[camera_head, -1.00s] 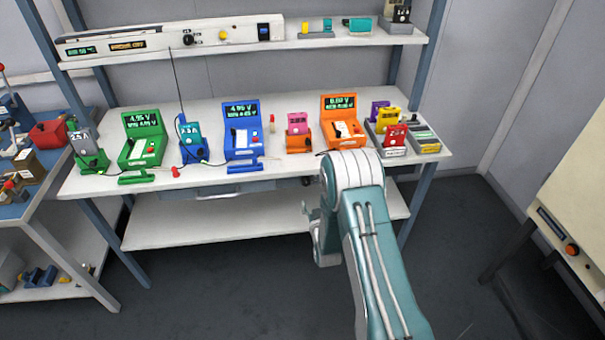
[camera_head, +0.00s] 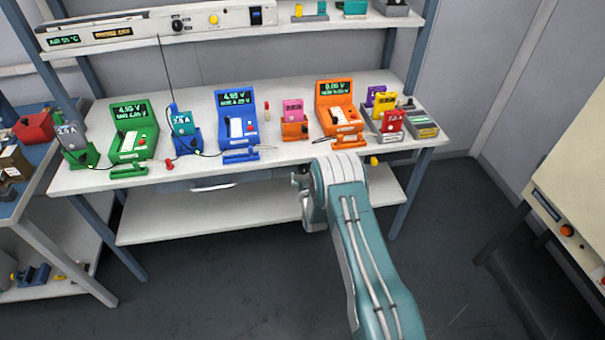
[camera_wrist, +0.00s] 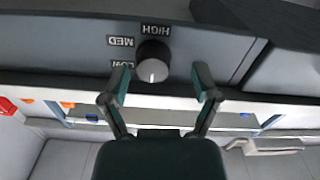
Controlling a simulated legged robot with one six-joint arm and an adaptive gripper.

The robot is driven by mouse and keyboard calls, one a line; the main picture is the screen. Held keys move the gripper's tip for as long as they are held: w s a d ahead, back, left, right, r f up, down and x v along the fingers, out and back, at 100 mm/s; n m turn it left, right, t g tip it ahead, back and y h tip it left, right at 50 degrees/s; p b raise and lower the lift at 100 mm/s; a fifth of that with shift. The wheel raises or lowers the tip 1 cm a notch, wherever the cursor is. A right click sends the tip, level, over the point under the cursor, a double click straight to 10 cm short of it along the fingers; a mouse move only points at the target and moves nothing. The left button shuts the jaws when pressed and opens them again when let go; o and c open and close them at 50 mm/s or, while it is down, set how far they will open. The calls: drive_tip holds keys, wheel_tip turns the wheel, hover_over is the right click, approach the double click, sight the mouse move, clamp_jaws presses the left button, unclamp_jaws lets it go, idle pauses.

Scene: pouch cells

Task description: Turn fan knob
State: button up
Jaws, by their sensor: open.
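In the wrist view, a round black knob (camera_wrist: 153,62) sits on a dark grey panel (camera_wrist: 60,52). The labels HIGH, MED and LOW appear upside down around it. The knob's white mark points down in the picture, away from HIGH. My gripper (camera_wrist: 161,78) is open and empty, with one finger to the left and one to the right of the knob, apart from it. In the head view, my gripper (camera_head: 301,190) is at the bench's front edge, partly hidden by my arm. I cannot make out this knob in the head view.
The bench (camera_head: 75,181) carries a green meter (camera_head: 133,130), a blue meter (camera_head: 237,120) and an orange meter (camera_head: 336,110). A control strip (camera_head: 140,28) lies on the shelf above. A cream cabinet (camera_head: 577,180) stands right. The floor in front is clear.

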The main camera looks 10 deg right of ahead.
drive_tip(key=shift+w+d, duration=0.3)
drive_tip(key=shift+d, duration=0.15)
drive_tip(key=shift+a, duration=0.2)
clamp_jaws()
